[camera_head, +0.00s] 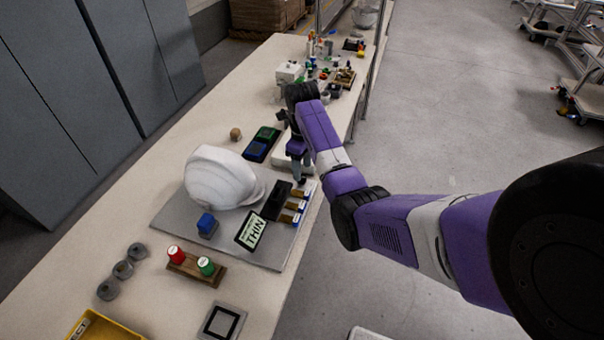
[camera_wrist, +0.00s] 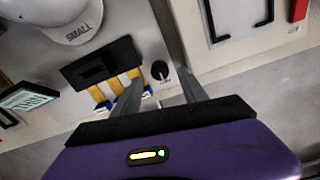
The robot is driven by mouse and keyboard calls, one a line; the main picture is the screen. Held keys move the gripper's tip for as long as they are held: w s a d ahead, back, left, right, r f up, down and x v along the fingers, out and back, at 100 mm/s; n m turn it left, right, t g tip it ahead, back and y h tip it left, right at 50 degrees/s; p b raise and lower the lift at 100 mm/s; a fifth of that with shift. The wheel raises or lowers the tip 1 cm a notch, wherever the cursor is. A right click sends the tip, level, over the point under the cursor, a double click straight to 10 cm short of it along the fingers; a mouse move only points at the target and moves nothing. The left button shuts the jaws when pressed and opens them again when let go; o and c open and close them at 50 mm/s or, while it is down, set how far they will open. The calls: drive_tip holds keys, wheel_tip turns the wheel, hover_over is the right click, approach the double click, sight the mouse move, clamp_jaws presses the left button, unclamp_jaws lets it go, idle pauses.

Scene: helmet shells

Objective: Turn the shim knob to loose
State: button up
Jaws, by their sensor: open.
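The shim knob (camera_wrist: 160,71) is a small round black knob with a white pointer mark, on the grey board beside the black slotted block in the wrist view. Small lettering beside it is too small to read. My gripper (camera_wrist: 160,80) is open, and its two grey fingers stand on either side of the knob in this view. I see no contact with it. In the head view my gripper (camera_head: 301,178) points down over the board's far right corner, and I cannot make out the knob there.
A white helmet shell (camera_head: 222,178), marked SMALL in the wrist view, sits on the grey board (camera_head: 172,222). A black slotted block (camera_wrist: 103,65), several yellow-and-white pieces (camera_wrist: 115,84) and a display reading THIN (camera_head: 251,231) are close by. A blue block (camera_head: 207,224) stands nearer.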

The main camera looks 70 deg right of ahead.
drive_tip(key=shift+f, duration=1.9)
clamp_jaws()
